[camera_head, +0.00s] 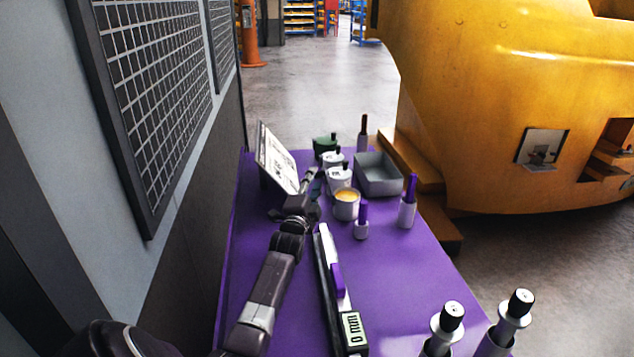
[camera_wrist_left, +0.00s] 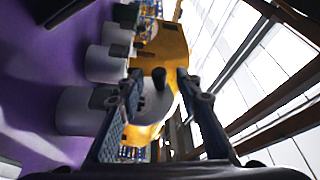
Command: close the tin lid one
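An open tin (camera_head: 346,212) with yellow contents stands on the purple table, nearest in a row. Two white tins (camera_head: 341,178) with black-knobbed lids and a green tin (camera_head: 325,147) stand behind it. In the left wrist view, pale tins (camera_wrist_left: 78,112) appear sideways at left. My left gripper (camera_head: 314,178) is left of the tins. In its wrist view the fingers (camera_wrist_left: 158,82) are apart. A pale rounded thing with a dark knob (camera_wrist_left: 157,104) shows between them, with a gap at the right finger; I cannot tell whether it is a lid or how far away it is. My right gripper is not in view.
A grey bin (camera_head: 378,176) stands right of the tins. Purple-handled tools (camera_head: 407,212) and a caliper-like gauge (camera_head: 334,285) are nearer. A tilted board (camera_head: 277,160) stands at left. A large yellow casting (camera_head: 470,90) is beyond the table.

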